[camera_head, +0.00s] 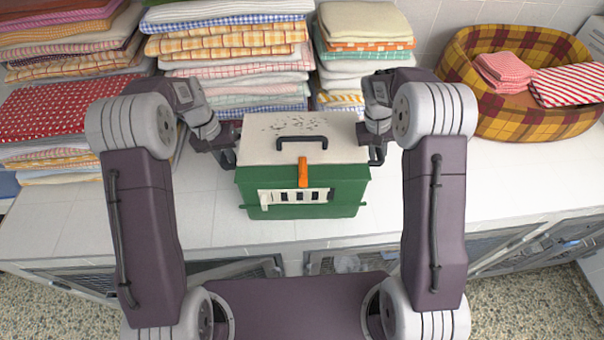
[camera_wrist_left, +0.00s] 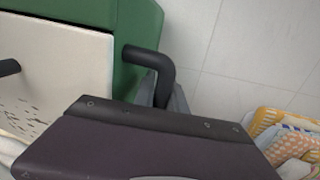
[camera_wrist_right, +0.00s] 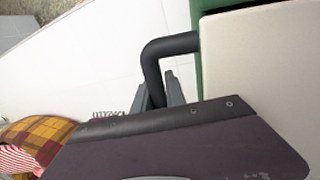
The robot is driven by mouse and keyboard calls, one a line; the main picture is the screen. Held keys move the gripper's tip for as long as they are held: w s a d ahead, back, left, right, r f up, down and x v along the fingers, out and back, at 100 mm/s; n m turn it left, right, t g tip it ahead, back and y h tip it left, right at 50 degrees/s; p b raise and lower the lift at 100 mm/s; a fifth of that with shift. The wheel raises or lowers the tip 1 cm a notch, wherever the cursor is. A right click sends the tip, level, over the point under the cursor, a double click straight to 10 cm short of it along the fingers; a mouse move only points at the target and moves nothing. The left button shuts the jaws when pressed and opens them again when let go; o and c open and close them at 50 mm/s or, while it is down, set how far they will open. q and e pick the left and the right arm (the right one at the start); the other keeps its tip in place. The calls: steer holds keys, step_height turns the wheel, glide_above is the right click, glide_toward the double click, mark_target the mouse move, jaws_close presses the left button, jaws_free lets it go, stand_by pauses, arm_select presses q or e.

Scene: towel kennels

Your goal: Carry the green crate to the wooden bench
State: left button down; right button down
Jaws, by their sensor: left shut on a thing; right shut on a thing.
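The green crate (camera_head: 308,193) has a cream lid (camera_head: 262,142) with a black handle on top, an orange latch and a slotted white front panel. It sits on or just above the white tiled counter; I cannot tell which. My left gripper (camera_head: 229,160) is shut on the black side handle (camera_wrist_left: 150,55) at the crate's left. My right gripper (camera_head: 376,155) is shut on the black side handle (camera_wrist_right: 168,45) at its right. The fingertips are partly hidden in both wrist views. No wooden bench shows in any view.
Stacks of folded towels (camera_head: 228,45) line the back wall. A yellow and maroon plaid pet bed (camera_head: 540,122) with red-patterned cloths stands at the right. The white counter (camera_head: 445,195) is clear beside the crate. Wire-fronted kennels (camera_head: 510,252) lie below its front edge, above speckled floor (camera_head: 540,310).

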arm_select(q)
steer(key=shift+r, duration=0.1)
arm_select(e)
steer(key=shift+r, duration=0.15)
stand_by(0.7)
